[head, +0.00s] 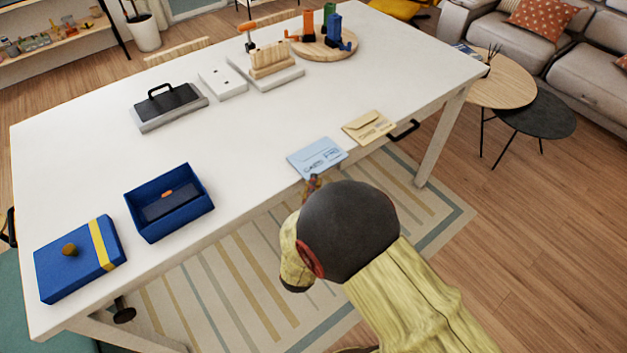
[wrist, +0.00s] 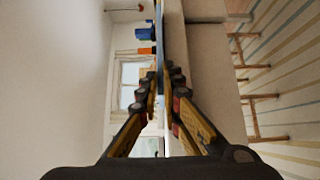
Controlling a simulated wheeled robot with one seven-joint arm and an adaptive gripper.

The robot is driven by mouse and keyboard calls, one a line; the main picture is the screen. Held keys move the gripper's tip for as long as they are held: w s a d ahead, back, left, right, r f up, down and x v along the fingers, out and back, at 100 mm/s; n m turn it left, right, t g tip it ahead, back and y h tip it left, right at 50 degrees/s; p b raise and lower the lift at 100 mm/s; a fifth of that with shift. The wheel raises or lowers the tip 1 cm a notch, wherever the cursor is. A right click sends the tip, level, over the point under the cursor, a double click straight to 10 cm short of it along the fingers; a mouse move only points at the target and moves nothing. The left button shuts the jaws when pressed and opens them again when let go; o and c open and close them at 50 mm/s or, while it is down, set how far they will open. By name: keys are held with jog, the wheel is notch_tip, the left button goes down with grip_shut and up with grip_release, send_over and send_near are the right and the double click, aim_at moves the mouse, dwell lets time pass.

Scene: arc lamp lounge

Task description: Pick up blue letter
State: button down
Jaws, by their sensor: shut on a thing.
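The blue letter (head: 317,157) lies at the table's front edge in the head view, with handwriting on its upper face. My gripper (head: 314,181) is at the letter's near edge, in front of the table. In the wrist view my gripper (wrist: 160,85) is shut on the letter, whose thin blue edge (wrist: 161,45) shows between the fingertips. My arm hides part of the gripper in the head view. I cannot tell whether the letter is lifted off the table.
A tan envelope (head: 368,126) lies right of the letter on the white table (head: 240,130), above a dark handle (head: 404,130). An open blue box (head: 168,203) and its lid (head: 80,259) stand at left. A grey block with a handle (head: 168,106) and a round wooden tray (head: 345,50) stand farther back.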

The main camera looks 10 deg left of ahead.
dwell(0.7)
notch_tip(320, 180, up, 2)
jog(key=shift+r+p, duration=0.25)
jog(key=shift+p, duration=0.85)
jog(key=s+r+p, duration=0.2)
jog(key=s+p, duration=0.1)
jog(key=s, duration=0.4)
jog(key=s+d+r+p, duration=0.1)
jog(key=s+r+p, duration=0.2)
jog(key=s, duration=0.4)
jog(key=shift+p, duration=0.55)
